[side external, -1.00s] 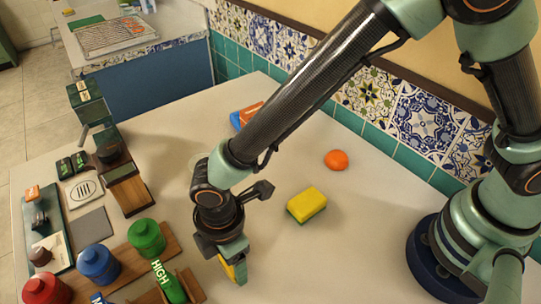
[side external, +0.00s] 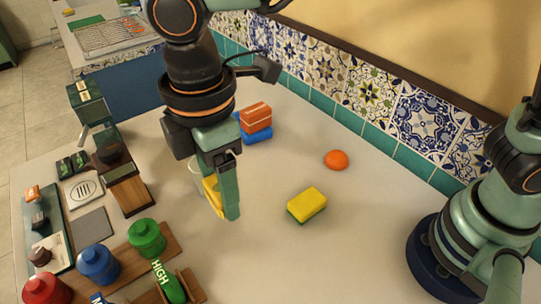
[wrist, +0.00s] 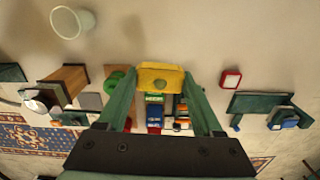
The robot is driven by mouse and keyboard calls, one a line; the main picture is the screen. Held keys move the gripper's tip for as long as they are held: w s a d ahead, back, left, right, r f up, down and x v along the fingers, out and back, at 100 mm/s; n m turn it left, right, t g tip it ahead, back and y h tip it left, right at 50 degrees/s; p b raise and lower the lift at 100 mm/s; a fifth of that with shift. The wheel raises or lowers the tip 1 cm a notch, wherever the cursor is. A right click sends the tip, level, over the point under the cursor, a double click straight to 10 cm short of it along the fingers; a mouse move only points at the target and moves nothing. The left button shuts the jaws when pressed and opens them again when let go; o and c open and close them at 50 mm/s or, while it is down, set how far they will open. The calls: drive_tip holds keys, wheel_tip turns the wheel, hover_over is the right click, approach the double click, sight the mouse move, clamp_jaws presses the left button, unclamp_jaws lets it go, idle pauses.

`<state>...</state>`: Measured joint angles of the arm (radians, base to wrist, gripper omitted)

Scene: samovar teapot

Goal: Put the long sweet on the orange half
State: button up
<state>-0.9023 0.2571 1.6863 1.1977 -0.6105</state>
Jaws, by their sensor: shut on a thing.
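The orange half (side external: 336,160) lies on the pale table, right of centre in the side view. My gripper (side external: 225,204) is left of it, pointing down, with its green fingers closed around a yellow piece (side external: 211,192). In the wrist view the yellow piece (wrist: 160,77) is held between the two fingertips of my gripper (wrist: 160,84). It appears raised above the table and apart from the orange half. Its far side is partly hidden by a finger. I cannot tell for sure that it is the long sweet.
A yellow and green sponge-like block (side external: 306,205) lies in front of the orange half. Orange and blue blocks (side external: 256,118) are stacked behind my gripper. A wooden board with green (side external: 146,238), blue (side external: 98,264) and red jars stands front left.

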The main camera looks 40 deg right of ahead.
drive_tip(key=w+d+r+m, duration=0.1)
drive_tip(key=w+d+m, duration=0.45)
drive_tip(key=d, duration=0.35)
drive_tip(key=r+m, duration=0.2)
drive_tip(key=m, duration=1)
hover_over(338, 154)
wheel_tip(338, 154, down, 20)
drive_tip(key=o, duration=1.3)
drive_tip(key=shift+f, duration=0.15)
drive_tip(key=shift+o, duration=0.2)
